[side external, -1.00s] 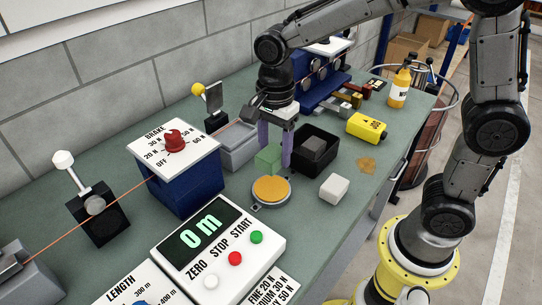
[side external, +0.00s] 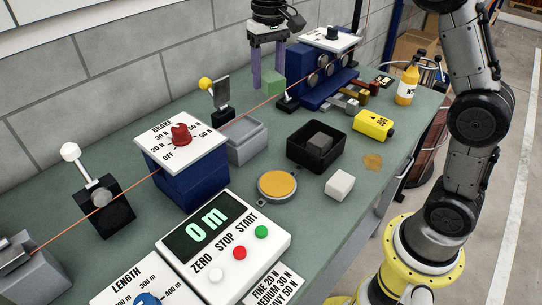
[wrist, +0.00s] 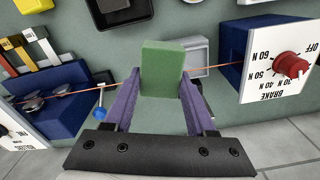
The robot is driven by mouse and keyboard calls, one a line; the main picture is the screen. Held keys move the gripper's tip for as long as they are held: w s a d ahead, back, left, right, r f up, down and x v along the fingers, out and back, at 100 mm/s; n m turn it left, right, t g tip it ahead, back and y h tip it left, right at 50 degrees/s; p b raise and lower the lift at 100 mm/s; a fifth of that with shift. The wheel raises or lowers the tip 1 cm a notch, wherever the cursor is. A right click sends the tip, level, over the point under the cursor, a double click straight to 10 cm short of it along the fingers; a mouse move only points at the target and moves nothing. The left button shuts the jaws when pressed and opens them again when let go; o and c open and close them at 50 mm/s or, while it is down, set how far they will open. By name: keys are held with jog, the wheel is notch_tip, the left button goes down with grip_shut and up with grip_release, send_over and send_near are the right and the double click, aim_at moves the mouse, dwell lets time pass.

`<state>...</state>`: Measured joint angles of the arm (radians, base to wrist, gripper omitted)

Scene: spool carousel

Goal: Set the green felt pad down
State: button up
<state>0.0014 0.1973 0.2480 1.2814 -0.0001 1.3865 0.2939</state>
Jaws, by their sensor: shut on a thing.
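The green felt pad (side external: 272,84) is a pale green block between the purple fingers of my gripper (side external: 268,76).
A black tray (side external: 307,162) holds a dark grey block. A light grey tray (side external: 245,152) stands by the brake box (side external: 188,185). An orange-topped disc (side external: 277,185), a white block (side external: 339,186) and a yellow box (side external: 373,125) stand on the bench. The orange line (side external: 245,117) runs along it.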

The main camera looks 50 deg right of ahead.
jog(key=shift+r+n, duration=0.25)
jog(key=shift+n, duration=0.45)
jog(key=shift+s+n, duration=0.3)
jog(key=shift+n, duration=0.7)
